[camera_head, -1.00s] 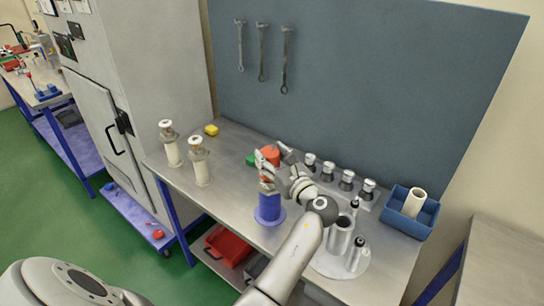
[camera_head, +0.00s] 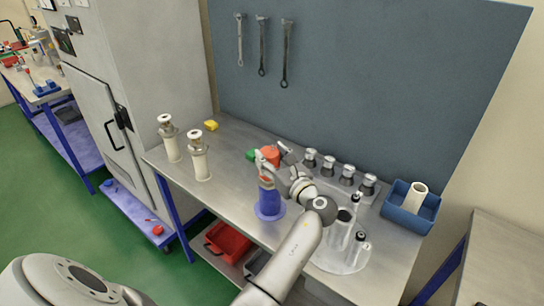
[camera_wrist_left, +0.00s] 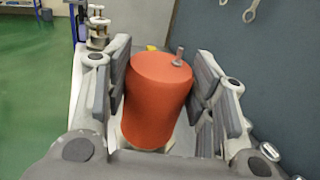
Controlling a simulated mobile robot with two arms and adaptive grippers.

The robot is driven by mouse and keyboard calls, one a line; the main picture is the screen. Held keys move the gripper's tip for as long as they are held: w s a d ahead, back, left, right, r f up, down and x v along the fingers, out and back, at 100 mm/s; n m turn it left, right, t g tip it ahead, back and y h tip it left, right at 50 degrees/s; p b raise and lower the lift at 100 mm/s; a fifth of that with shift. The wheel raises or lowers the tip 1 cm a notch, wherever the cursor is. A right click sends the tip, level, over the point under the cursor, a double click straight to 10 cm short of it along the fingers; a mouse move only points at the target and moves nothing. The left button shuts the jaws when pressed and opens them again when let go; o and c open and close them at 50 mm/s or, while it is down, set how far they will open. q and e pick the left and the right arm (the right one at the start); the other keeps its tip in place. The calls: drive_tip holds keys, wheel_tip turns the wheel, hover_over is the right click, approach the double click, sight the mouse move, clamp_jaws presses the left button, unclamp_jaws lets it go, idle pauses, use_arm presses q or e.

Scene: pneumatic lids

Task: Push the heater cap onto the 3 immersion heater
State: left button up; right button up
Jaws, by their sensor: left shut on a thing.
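My left gripper (camera_head: 268,164) is shut on an orange-red cylinder (camera_wrist_left: 158,95), which stands between its two fingers in the left wrist view. In the head view the orange-red cylinder (camera_head: 271,153) is partly covered by the fingers. A blue cylinder with a wide round foot (camera_head: 269,206) stands on the bench just below the gripper; whether they touch I cannot tell. Two pale cylinders with metal tops (camera_head: 200,163) (camera_head: 171,143) stand upright at the bench's left. I cannot tell for certain which parts are the heater cap and the immersion heaters. My right gripper is not in view.
Several metal-topped dark knobs (camera_head: 347,176) stand in a row at the back. A blue bin (camera_head: 405,222) holds a white tube. Grey cylinders (camera_head: 341,228) stand on a pale disc at the right. A yellow block (camera_head: 211,125) and green block (camera_head: 251,154) lie behind. The bench's front left is clear.

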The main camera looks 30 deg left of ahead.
use_arm(q)
drive_tip(key=shift+f+b, duration=0.45)
drive_tip(key=shift+f, duration=0.4)
drive_tip(key=o, duration=1.1)
drive_tip(key=shift+c, duration=0.2)
drive_tip(key=shift+r, duration=0.1)
wheel_tip(320, 180, up, 10)
drive_tip(key=shift+f, duration=0.1)
